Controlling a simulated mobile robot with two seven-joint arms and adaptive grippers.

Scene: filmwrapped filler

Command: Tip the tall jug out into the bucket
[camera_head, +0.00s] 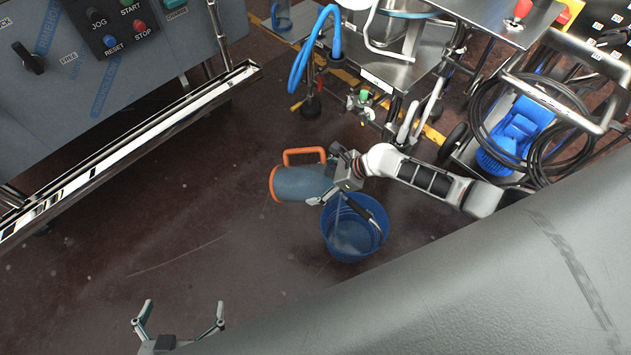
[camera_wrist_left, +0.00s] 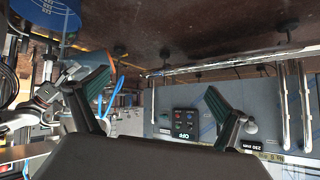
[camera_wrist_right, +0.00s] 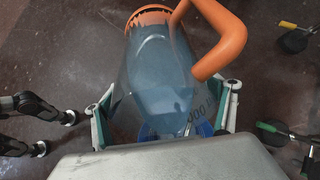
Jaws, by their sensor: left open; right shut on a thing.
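The tall jug (camera_head: 300,184), translucent blue-grey with orange handle and orange-edged end, lies tipped nearly on its side in the head view. My right gripper (camera_head: 331,175) is shut on it. The right wrist view shows the fingers on both sides of the jug (camera_wrist_right: 155,75). The blue bucket (camera_head: 372,243) stands on the floor, below the jug's right end; a pale streak shows between them. Part of the bucket also shows in the left wrist view (camera_wrist_left: 45,14). Its contents are unclear. My left gripper (camera_head: 184,304) is open and empty, well away from both.
A grey control cabinet (camera_head: 140,90) with a metal rail stands upper left. A steel cart (camera_head: 385,70) with blue hose is at the top. A blue pump (camera_head: 520,128) with black hoses stands right. Floor left of the bucket is clear.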

